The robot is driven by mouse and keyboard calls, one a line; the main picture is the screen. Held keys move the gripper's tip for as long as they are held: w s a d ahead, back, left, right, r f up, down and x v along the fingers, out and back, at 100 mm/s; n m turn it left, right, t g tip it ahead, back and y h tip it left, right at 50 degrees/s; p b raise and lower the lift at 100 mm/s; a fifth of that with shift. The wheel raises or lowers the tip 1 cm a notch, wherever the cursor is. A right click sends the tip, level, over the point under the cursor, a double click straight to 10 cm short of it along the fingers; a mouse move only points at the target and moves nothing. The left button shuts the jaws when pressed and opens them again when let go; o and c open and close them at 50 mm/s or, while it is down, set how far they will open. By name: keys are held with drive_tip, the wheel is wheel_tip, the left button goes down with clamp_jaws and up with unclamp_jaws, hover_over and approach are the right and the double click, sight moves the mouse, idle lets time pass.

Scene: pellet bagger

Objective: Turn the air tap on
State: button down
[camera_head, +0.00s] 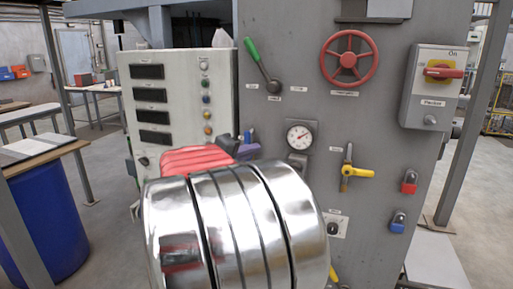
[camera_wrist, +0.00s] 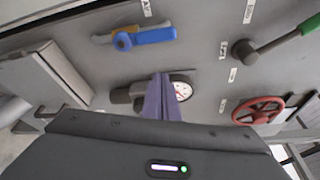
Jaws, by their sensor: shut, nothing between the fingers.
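In the wrist view, a tap with a blue lever (camera_wrist: 155,36) on a brass body sits on the grey panel. Its lever lies roughly in line with the body. A small label (camera_wrist: 146,8) is beside it, too small to read surely. My gripper (camera_wrist: 162,78) has purple fingers, shut and empty, in front of the panel near the gauge, apart from the blue lever in the picture.
Near the fingers are a round gauge (camera_head: 299,135), a green-knobbed lever (camera_head: 262,65) and a red handwheel (camera_head: 348,57). A button cabinet (camera_head: 165,95) stands left.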

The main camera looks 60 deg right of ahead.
drive_tip(key=shift+f+v, duration=0.15)
drive_tip(key=shift+v, duration=1.15)
drive_tip(key=shift+f+v, duration=0.1)
drive_tip(key=shift+v, duration=1.25)
drive_tip(key=s+a+f+m+t+y, duration=0.2)
drive_tip(key=a+f+m+y, duration=0.6)
drive_tip(key=a+f+m, duration=1.1)
drive_tip(key=a+r+m+t+y, duration=0.2)
drive_tip(key=a+m+t+y, duration=0.4)
drive_tip(key=a, duration=2.2)
drive_tip(key=m+y, duration=0.2)
drive_tip(key=m, duration=0.3)
drive_tip(key=shift+s+t+y, duration=0.2)
drive_tip(key=shift+t+y, duration=0.1)
